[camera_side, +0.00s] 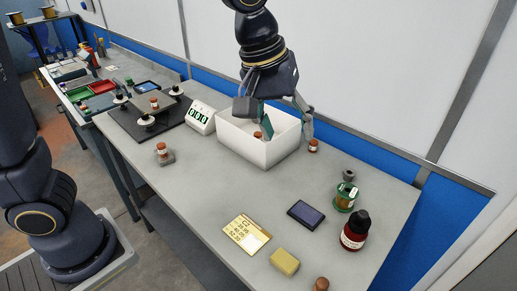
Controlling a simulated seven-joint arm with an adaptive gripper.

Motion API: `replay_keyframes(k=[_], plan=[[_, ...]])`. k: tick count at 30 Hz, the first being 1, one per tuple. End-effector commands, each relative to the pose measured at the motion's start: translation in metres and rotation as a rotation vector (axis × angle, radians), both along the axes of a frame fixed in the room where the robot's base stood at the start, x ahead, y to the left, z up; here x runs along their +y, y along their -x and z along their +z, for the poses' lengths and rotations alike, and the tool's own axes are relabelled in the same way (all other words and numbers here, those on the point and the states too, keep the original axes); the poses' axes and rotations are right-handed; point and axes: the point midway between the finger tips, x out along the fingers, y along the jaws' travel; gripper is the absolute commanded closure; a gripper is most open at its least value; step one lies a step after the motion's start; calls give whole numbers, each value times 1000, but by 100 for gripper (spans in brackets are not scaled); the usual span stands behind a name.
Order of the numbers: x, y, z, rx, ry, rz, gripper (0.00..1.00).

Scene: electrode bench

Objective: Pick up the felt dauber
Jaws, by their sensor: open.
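I cannot tell for sure which thing is the felt dauber. Several small brown-topped things could be it. One brown top (257,134) shows inside the white open box (255,152), beside a dark green piece (266,116). Another small brown-topped thing (313,146) stands just right of the box, and one more (321,284) is at the bench's front edge. My gripper (276,120) is open and points down over the box, its fingers spread. The right finger reaches near the box's right end. The box walls hide most of what lies inside.
A brown-topped piece (163,153) stands left of the box, near a counter display (201,117). At right are a green jar (345,195), a dark red bottle (355,230), a dark flat device (306,214), a gold card (246,234) and a yellow sponge (284,262). The middle bench is clear.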

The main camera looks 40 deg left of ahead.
Motion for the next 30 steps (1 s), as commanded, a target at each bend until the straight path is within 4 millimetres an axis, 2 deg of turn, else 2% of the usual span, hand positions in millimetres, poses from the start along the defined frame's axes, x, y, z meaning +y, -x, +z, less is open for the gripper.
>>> replay_keyframes(k=[1, 3, 6, 9, 13, 17, 24, 30], plan=[[-35, -2, -22, 49, -14, -42, 38], [-73, 1, -49, 98, -37, -94, 38], [-113, 16, -85, 153, -79, -181, 38], [-134, 34, -113, 197, -118, -243, 38], [-144, 49, -131, 219, -141, -282, 38], [-146, 49, -153, 220, -141, -283, 38], [-149, 49, -210, 220, -141, -282, 38], [-152, 47, -237, 216, -137, -282, 38]])
